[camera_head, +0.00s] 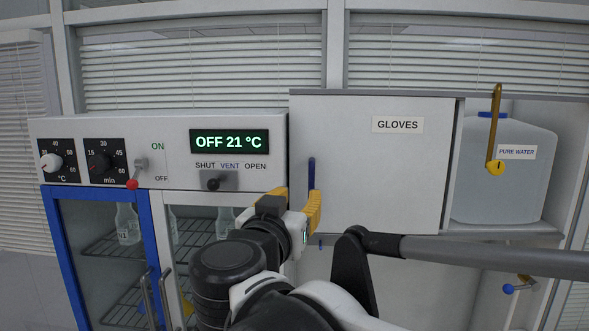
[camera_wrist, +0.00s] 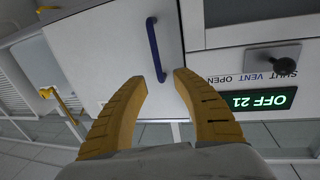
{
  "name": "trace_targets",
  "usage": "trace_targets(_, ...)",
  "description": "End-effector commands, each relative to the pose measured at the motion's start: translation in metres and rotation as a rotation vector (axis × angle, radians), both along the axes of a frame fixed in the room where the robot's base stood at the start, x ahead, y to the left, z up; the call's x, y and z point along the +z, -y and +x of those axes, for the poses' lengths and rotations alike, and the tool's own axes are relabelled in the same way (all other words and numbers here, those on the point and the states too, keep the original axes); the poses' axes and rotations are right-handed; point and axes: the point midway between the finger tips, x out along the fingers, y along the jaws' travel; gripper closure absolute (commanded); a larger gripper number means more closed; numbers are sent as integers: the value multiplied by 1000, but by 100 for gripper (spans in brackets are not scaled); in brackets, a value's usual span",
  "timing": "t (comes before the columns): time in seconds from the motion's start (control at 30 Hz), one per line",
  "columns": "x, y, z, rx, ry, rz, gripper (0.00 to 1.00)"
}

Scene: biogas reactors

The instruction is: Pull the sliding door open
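The sliding door (camera_head: 380,165) is a white panel labelled GLOVES, covering the left part of a wall cabinet. A vertical blue bar handle (camera_head: 311,173) sits near its left edge. My gripper (camera_head: 299,192) is in front of the handle's lower part, its yellow fingers apart. In the wrist view the door (camera_wrist: 105,55) fills the upper left. The blue handle (camera_wrist: 153,45) runs down there, its end between the open fingertips of my gripper (camera_wrist: 159,77). I cannot tell whether the fingers touch it; they are not closed on it.
An incubator panel (camera_head: 175,125) with knobs, a display and a vent lever (camera_head: 213,184) is left of the door. A water container (camera_head: 500,175) stands in the cabinet's open right part. A yellow lever (camera_head: 495,140) hangs before it. Glass doors (camera_head: 105,240) are below left.

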Motion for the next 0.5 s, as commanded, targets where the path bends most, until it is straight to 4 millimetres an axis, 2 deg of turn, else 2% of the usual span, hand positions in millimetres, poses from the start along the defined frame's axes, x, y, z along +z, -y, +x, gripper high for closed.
trace_targets(0.3,1,16,60,-5,-2,-1,66)
trace_targets(0.5,0,22,88,-2,-2,-1,66)
